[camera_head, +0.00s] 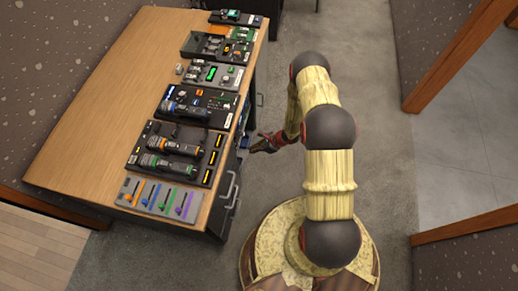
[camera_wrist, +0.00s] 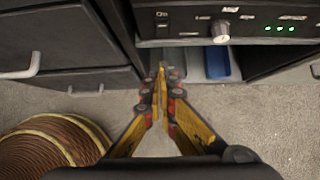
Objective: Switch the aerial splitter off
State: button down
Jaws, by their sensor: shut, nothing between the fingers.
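My gripper (camera_head: 262,144) is beside the right edge of the desk in the head view, low and off the desktop. In the wrist view my gripper (camera_wrist: 161,72) has its yellow and black fingers together at the tips, with nothing between them. Beyond the tips is a black panel (camera_wrist: 250,24) with a pale knob (camera_wrist: 220,32), a small dark switch (camera_wrist: 162,22) and green lights (camera_wrist: 281,28). Its labels are too small to read, so I cannot tell whether it is the aerial splitter. The fingers look apart from it.
The wooden desk (camera_head: 85,150) carries several control panels along its right side, including a grey fader panel (camera_head: 160,198) nearest. Drawers with handles (camera_wrist: 85,90) are left of my gripper in the wrist view. A blue object (camera_wrist: 217,62) lies below the panel. Grey carpet (camera_head: 385,150) is open right of the desk.

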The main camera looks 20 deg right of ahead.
aim_at(237, 148)
jog(key=shift+w+a+f+b, duration=0.2)
jog(key=shift+w+a+f, duration=0.1)
jog(key=shift+w+a, duration=0.3)
jog(key=shift+w+a+f+b, duration=0.2)
jog(key=shift+w+a+f, duration=0.2)
jog(key=shift+a, duration=0.4)
jog(key=shift+w+a+f+b, duration=0.25)
jog(key=shift+w+a, duration=0.3)
jog(key=shift+a, duration=0.15)
jog(key=b, duration=0.1)
jog(key=f+t+y+b, duration=0.1)
jog(key=b, duration=0.1)
jog(key=shift+w+a, duration=0.2)
jog(key=shift+a, duration=0.1)
jog(key=shift+r, duration=0.15)
